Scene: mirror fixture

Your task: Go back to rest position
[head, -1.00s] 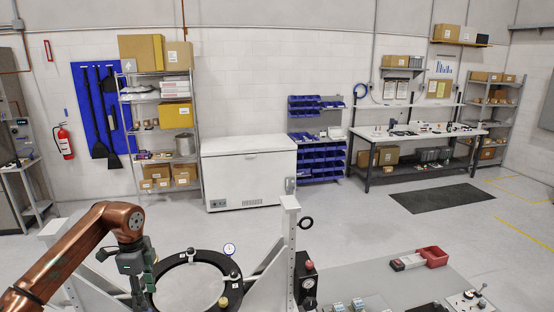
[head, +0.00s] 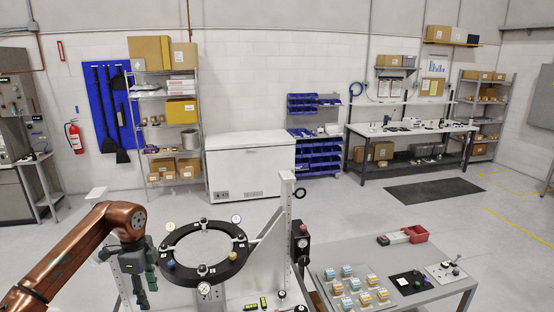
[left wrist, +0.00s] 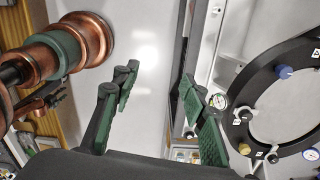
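The mirror fixture is a black ring (head: 241,252) on a white frame with an upright post (head: 284,235). Small round dials and coloured knobs sit on the ring. My left gripper (head: 146,284) hangs just left of the ring in the head view, fingers pointing down. In the left wrist view, the left gripper's green-padded fingers (left wrist: 160,85) are apart with nothing between them. There the ring (left wrist: 240,115) shows at the right, apart from the fingers.

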